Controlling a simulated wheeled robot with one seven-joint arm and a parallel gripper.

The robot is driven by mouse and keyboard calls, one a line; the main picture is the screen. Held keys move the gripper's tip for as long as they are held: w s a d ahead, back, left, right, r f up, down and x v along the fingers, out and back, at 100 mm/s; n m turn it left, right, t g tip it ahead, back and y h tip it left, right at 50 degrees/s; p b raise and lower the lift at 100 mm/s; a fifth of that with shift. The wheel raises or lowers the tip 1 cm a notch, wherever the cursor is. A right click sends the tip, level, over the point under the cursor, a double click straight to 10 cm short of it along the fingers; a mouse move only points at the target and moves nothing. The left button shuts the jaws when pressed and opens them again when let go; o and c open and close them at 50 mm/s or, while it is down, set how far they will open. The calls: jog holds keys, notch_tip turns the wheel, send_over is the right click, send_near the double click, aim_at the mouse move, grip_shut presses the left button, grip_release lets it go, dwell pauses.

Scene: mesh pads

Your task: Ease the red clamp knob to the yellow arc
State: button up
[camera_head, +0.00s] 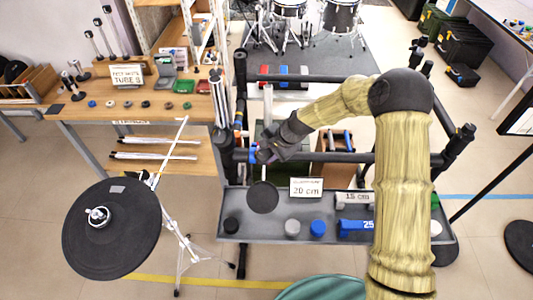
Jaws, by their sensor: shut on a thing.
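My gripper (266,154) is at the left end of the lower black rack bar, beside the black upright post (226,150). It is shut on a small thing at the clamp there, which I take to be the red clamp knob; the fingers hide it. A blue-purple part (253,153) shows at the fingertips. I cannot make out a yellow arc at this size. A round dark pad (263,198) on a thin rod shows just below the gripper.
A grey tray (265,230) below holds knobs, a blue block (355,227) and a "20 cm" sign (306,188). A large black pad (112,245) on a stand is at the left front. A wooden bench (75,108) with small parts stands at left.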

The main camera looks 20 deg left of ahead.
jog(key=shift+w+r, duration=0.1)
jog(key=o, duration=1)
jog(key=b+v, duration=0.2)
jog(key=v, duration=1.5)
jog(key=shift+r, duration=0.2)
jog(key=s+d+f+n+t+h, duration=0.1)
jog(key=s+d+n+h, duration=0.1)
jog(key=s+d, duration=0.7)
jog(key=s+d+f+n+h+p, duration=0.1)
jog(key=s+d+n+h, duration=0.2)
jog(key=s+d, duration=0.6)
jog(key=d+h, duration=0.1)
jog(key=d, duration=0.4)
jog(key=shift+s+t, duration=0.4)
